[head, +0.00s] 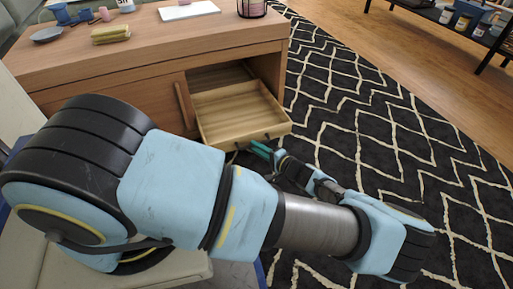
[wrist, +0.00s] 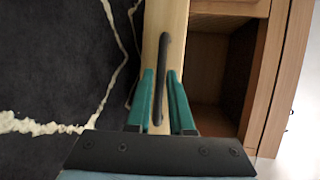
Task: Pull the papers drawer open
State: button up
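The papers drawer (head: 238,111) is a light wooden box. It stands well out from the wooden cabinet (head: 150,88), and its inside looks empty. Its front carries a dark bar handle, which shows in the wrist view (wrist: 161,75) on the pale drawer front (wrist: 178,30). My gripper (head: 261,149) is at the drawer front, low beside the rug. In the wrist view its two teal fingers (wrist: 162,95) stand on either side of the handle, with narrow gaps showing between them and the bar. The handle is largely hidden in the head view.
A green-yellow stack (head: 111,35), a grey plate (head: 47,35), a white tablet-like item (head: 189,10) and a dark wire holder (head: 251,8) stand on the cabinet top. A black patterned rug (head: 400,130) lies clear in front of the drawer. A dark shelf (head: 430,12) stands at the far right.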

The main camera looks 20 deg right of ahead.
jog(key=o, duration=0.3)
jog(key=shift+o, duration=0.2)
jog(key=p+v, duration=0.3)
jog(key=v, duration=0.7)
jog(key=shift+s+d, duration=0.2)
jog(key=shift+s, duration=0.15)
